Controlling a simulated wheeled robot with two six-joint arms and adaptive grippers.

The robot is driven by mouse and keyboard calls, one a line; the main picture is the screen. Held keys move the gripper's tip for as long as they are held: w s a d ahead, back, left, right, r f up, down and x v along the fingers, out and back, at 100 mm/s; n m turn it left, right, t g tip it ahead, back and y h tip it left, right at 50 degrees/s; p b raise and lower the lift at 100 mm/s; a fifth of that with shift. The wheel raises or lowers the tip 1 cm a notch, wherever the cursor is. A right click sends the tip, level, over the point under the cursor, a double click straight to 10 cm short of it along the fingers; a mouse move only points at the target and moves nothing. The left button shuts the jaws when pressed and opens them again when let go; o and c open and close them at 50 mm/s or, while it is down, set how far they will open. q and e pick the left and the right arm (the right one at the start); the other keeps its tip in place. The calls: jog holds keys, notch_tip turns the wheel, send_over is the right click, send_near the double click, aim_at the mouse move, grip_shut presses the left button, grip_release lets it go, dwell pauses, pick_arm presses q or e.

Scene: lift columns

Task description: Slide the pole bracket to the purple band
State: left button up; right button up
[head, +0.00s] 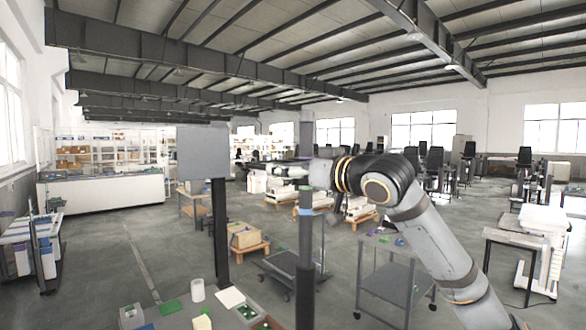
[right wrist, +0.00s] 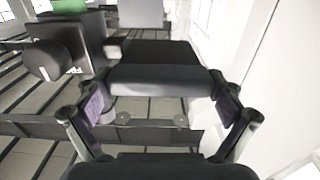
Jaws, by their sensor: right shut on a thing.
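In the right wrist view a dark bracket with a round knob (right wrist: 48,60) has a thick black bar (right wrist: 160,80). My right gripper (right wrist: 160,105) is shut on that bar, with a purple-padded finger at each side. A green patch (right wrist: 70,6) shows beyond the bracket at the top edge. I cannot make out a purple band. My left gripper is out of view.
A second dark column (head: 221,240) with a grey panel (head: 202,152) stands left of the pole. A work surface with a white cup (head: 197,290) and green pieces (head: 171,307) is low in front. A grey cart (head: 388,280) stands beyond my right arm.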

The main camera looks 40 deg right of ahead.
jog(key=c, duration=0.4)
jog(key=shift+f+b, duration=0.25)
jog(key=shift+b, duration=0.05)
jog(key=o, duration=1.4)
jog(key=shift+c, duration=0.2)
jog(key=shift+r, duration=0.1)
jog(key=shift+s+r, duration=0.1)
jog(key=shift+r, duration=0.2)
notch_tip(320, 180, up, 9)
jog(key=shift+r, duration=0.2)
